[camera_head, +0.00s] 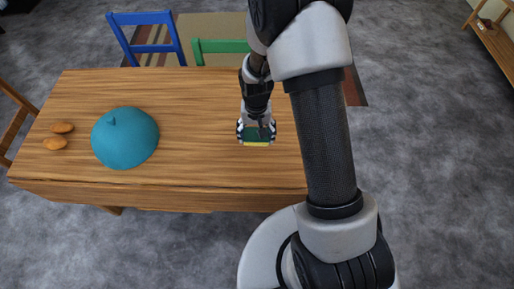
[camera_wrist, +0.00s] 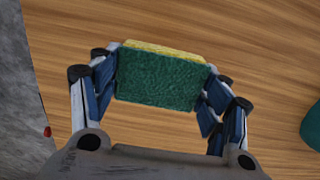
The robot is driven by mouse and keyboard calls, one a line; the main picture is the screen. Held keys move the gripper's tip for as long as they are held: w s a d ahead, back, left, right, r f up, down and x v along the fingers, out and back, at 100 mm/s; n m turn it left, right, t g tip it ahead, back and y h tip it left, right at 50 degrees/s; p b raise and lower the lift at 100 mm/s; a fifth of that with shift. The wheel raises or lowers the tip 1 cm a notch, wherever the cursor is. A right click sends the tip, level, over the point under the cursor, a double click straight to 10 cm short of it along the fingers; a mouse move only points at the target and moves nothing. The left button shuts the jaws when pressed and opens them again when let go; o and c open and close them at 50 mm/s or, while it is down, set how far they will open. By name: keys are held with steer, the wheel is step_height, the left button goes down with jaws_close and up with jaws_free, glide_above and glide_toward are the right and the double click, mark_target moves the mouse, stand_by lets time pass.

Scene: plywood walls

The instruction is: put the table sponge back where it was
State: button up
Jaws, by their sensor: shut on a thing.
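The sponge is green with a yellow layer; it shows in the head view (camera_head: 257,139) and large in the wrist view (camera_wrist: 160,78). My gripper (camera_head: 257,130) is shut on the sponge, with one finger at each end of it, as the wrist view (camera_wrist: 160,82) also shows. The sponge is over the wooden table (camera_head: 200,110), toward its right part. I cannot tell whether it touches the tabletop or hangs just above it.
A blue chair (camera_head: 146,38) and a green chair (camera_head: 218,47) stand behind the table. The tabletop between dome and gripper is clear.

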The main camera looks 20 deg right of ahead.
step_height(320, 180, down, 8)
steer(key=shift+r+b, duration=0.15)
steer(key=shift+b, duration=0.85)
steer(key=shift+f, duration=0.25)
steer(key=o, duration=1)
steer(key=shift+r, duration=0.1)
step_height(320, 180, up, 12)
steer(key=p, duration=0.4)
step_height(320, 180, up, 11)
steer(key=t, duration=0.1)
glide_above(257, 150)
steer(key=s, duration=0.2)
steer(key=s+r+n+t, duration=0.3)
steer(key=s+r, duration=1.5)
steer(key=s, duration=0.1)
steer(key=shift+s+n+t, duration=0.25)
steer(key=shift+n+t, duration=0.05)
